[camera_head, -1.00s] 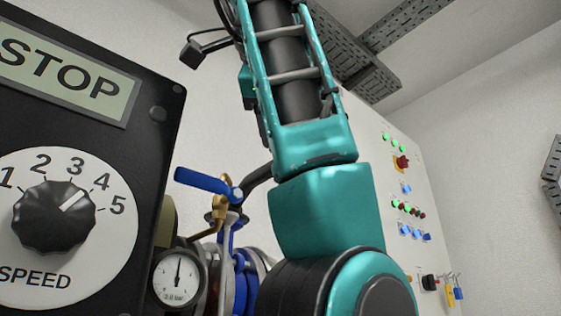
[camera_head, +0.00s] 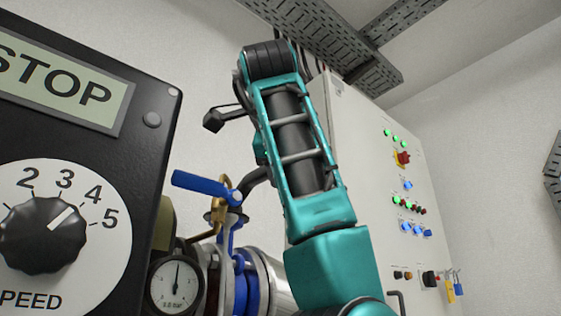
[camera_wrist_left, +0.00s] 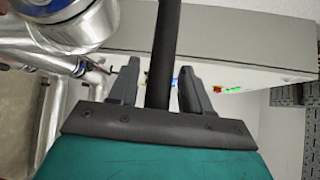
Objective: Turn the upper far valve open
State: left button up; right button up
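In the head view a valve with a blue lever (camera_head: 202,184) and a brass body (camera_head: 219,212) stands above blue and silver pipe flanges (camera_head: 243,285). The lever points left and slightly up. I cannot tell if it is the upper far valve. A teal arm of mine stands right of it, hiding what lies behind; no gripper fingers show in this view. In the left wrist view my left gripper (camera_wrist_left: 159,66) has its two dark fingers apart. A dark bar (camera_wrist_left: 161,35) shows between them; I cannot tell whether they touch it. My right gripper is not in view.
A black control box with a STOP label (camera_head: 62,88) and a speed knob (camera_head: 42,235) fills the near left. A pressure gauge (camera_head: 175,284) sits beside the pipes. A pale cabinet (camera_head: 370,180) with lights stands right. Shiny pipes (camera_wrist_left: 85,22) show at the wrist view's upper left.

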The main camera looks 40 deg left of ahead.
pick_arm(q)
grip_shut()
